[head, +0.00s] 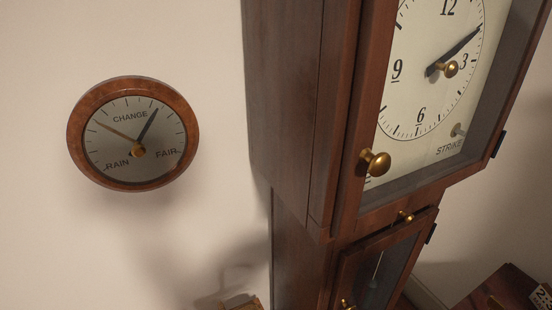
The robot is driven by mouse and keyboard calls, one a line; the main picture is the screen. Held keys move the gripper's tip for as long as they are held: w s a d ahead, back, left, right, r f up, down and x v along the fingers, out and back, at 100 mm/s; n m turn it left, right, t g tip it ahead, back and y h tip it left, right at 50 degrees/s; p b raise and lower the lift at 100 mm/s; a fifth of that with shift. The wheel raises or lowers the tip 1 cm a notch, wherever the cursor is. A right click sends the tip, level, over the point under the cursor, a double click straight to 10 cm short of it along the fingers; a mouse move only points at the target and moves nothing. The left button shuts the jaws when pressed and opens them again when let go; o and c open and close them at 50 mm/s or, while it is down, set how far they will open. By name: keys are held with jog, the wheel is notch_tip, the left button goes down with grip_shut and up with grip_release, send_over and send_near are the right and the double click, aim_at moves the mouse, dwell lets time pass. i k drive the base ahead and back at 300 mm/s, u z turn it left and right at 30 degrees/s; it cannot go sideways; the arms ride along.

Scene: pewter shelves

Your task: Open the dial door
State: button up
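The tall wooden clock case (285,95) stands at the right of the head view. Its dial door (372,100) is a wood-framed door in front of the cream clock face (415,100), and it looks shut. A round brass knob (376,162) sits low on the door's left side. A dark hinge (497,145) shows at the door's lower right edge. The top of the door is outside the picture. The clock face has dark hands and a brass knob (448,69) at their centre. My gripper is not in view.
Below is a narrower glazed lower door (345,268) with a brass catch (404,217) above it and a knob (347,304). A round barometer (133,133) hangs on the left wall. A dark wooden piece of furniture (500,290) stands at lower right.

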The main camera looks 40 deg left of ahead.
aim_at(378, 17)
jog(key=u, duration=0.15)
jog(key=k, duration=1.25)
jog(key=u, duration=1.55)
